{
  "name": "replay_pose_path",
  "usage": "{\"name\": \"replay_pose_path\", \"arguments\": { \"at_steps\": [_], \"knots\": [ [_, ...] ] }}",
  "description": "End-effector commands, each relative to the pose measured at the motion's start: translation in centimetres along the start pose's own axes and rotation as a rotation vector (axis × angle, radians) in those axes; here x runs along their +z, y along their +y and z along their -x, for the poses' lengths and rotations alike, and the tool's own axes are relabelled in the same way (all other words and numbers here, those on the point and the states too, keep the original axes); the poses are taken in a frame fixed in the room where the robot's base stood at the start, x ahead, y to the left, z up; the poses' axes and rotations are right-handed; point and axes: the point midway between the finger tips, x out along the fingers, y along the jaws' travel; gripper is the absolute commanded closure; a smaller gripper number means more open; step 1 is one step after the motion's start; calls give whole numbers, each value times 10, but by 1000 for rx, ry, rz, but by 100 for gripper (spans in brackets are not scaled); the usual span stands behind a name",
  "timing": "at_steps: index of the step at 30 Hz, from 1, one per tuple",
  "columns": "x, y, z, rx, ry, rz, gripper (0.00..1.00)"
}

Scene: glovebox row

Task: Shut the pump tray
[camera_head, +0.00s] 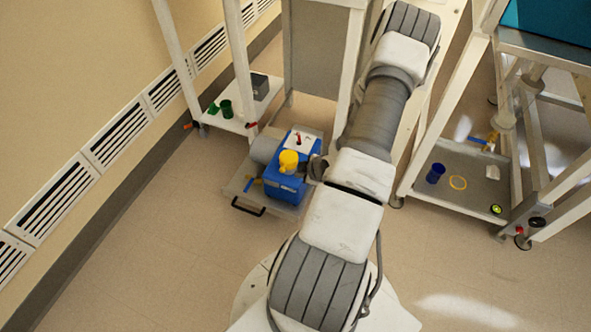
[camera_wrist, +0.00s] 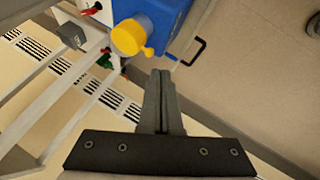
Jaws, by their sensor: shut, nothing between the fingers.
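The pump tray (camera_head: 234,189) is a grey tray low near the floor, pulled out from under the frame, with a black handle (camera_head: 249,208) on its front edge. A blue pump (camera_head: 283,186) with a yellow cap (camera_head: 289,160) and a grey motor stands on it. In the wrist view the blue pump (camera_wrist: 172,16), yellow cap (camera_wrist: 128,37) and black handle (camera_wrist: 194,50) show at the top. My gripper (camera_wrist: 160,75) is shut and empty, with its fingertips pointing toward the pump and apart from the handle in the picture. In the head view my arm hides the gripper.
A left lower shelf (camera_head: 236,124) holds green cups (camera_head: 226,108) and a grey box (camera_head: 260,86). A right lower shelf (camera_head: 465,160) holds a blue cup (camera_head: 435,173) and a yellow ring (camera_head: 458,182). White frame legs stand around the tray. Floor in front of the tray is clear.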

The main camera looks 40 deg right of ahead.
Motion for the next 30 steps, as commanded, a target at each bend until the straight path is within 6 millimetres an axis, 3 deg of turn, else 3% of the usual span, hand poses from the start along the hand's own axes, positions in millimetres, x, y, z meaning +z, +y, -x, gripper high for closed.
{"name": "replay_pose_path", "arguments": {
  "at_steps": [13,21,30],
  "knots": [
    [2,-2,-95,-1,0,0,100],
    [1,31,-107,1,-1,-1,100],
    [0,36,-108,-1,-2,-1,100]
  ]
}}
